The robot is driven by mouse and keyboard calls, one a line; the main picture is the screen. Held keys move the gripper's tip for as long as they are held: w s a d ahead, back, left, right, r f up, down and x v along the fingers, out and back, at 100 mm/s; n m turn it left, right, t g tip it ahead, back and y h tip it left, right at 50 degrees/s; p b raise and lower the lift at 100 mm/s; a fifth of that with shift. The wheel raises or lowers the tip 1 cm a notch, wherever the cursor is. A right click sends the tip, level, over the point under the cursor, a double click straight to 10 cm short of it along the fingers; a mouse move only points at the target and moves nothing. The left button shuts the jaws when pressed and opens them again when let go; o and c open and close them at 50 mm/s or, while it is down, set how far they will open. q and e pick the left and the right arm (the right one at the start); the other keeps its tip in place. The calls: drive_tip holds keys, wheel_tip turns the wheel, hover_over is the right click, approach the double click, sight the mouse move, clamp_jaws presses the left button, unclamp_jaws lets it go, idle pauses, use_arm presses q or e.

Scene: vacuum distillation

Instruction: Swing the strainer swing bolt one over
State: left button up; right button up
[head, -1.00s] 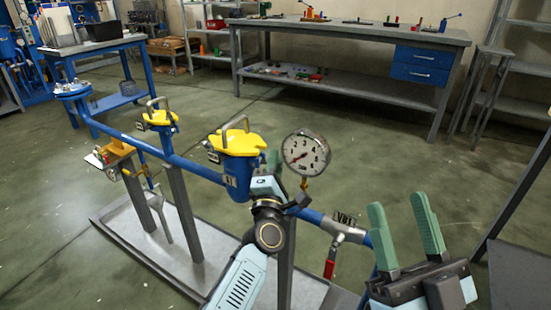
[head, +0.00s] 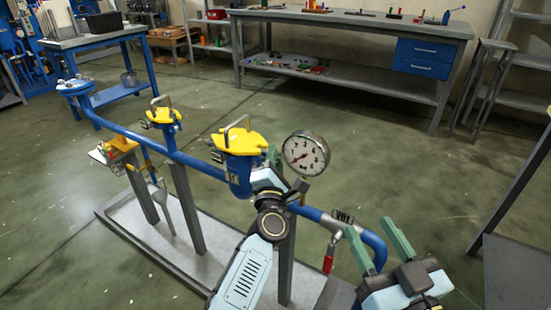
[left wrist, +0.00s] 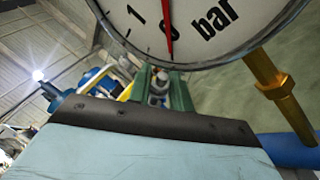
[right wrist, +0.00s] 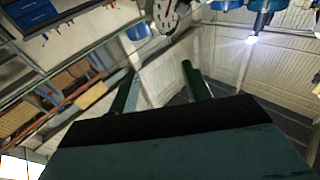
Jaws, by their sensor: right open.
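The near strainer (head: 238,168) is a blue body with a yellow lid (head: 238,142) and a grey handle on top. My left gripper (head: 271,165) is at the lid's right side, behind the pressure gauge. In the left wrist view, its green fingers (left wrist: 160,92) stand on either side of a small grey bolt-like piece (left wrist: 158,84). I cannot tell whether they press on it. The strainer's swing bolts are too small or hidden to make out in the head view. My right gripper (head: 380,245) is open and empty at the lower right, near the pipe's bend.
The round pressure gauge (head: 306,153) stands close over my left gripper. A red-handled valve (head: 329,262) sits on the right. Workbench (head: 350,22) and floor (head: 380,130) lie beyond; the floor is clear.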

use_arm(q)
drive_tip(key=shift+o, duration=0.7)
drive_tip(key=shift+s, duration=0.1)
drive_tip(key=d+p+v, duration=0.1)
drive_tip(key=p+v, duration=0.2)
drive_tip(key=v, duration=1)
drive_tip(key=shift+a+p, duration=0.3)
drive_tip(key=shift+a, duration=0.2)
use_arm(e)
drive_tip(key=s+d+f+g+h, duration=0.1)
drive_tip(key=s+d+f+g, duration=0.1)
drive_tip(key=f+g, duration=0.2)
drive_tip(key=s+d+f+g+h, duration=0.2)
drive_tip(key=f+g, duration=0.3)
drive_tip(key=f, duration=0.4)
drive_tip(key=shift+s+m+h, duration=0.3)
drive_tip(key=shift+s, duration=0.25)
use_arm(q)
drive_tip(key=shift+s, duration=0.1)
use_arm(e)
drive_tip(key=shift+d, duration=0.1)
